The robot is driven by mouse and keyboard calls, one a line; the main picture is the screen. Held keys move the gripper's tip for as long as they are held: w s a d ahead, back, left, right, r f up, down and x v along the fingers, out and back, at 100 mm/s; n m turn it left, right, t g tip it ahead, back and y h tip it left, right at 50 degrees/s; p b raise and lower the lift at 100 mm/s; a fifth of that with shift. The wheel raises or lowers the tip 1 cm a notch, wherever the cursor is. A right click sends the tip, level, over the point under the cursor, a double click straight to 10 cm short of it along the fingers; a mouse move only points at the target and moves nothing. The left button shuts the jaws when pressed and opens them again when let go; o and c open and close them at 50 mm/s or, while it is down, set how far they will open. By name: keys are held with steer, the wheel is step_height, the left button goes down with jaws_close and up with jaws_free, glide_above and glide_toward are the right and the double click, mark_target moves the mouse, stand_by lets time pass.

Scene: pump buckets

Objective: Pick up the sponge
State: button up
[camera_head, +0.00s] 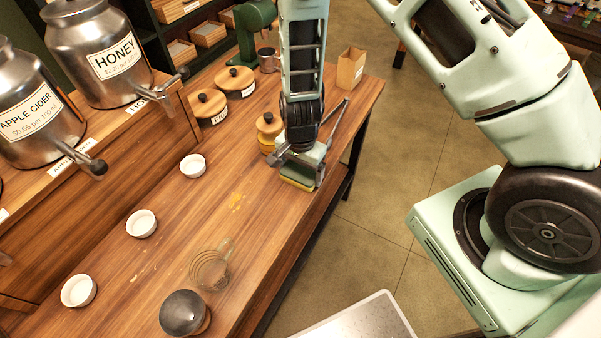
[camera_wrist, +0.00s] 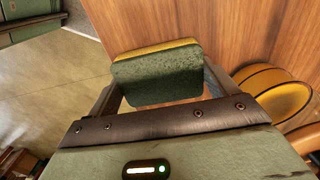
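The sponge (camera_wrist: 155,76) has a dark green face and a yellow layer along its far edge in the wrist view. In the head view its yellow edge (camera_head: 297,183) shows low under my gripper, close to the right edge of the wooden table. My gripper (camera_wrist: 162,93) has one finger at each side of the sponge, with the sponge between them. The fingers lie very close to its sides; I cannot tell whether they press on it. I cannot tell whether the sponge rests on the table or is slightly raised. My gripper (camera_head: 302,172) hides much of it in the head view.
A yellow jar with a wooden lid (camera_head: 268,128) stands just left of my gripper. Other lidded jars (camera_head: 235,80) and a small wooden box (camera_head: 350,68) stand behind. Floor lies right.

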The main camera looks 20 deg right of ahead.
mark_target(301, 170)
steer(key=shift+c, duration=0.5)
step_height(301, 170, up, 10)
steer(key=shift+b, duration=0.3)
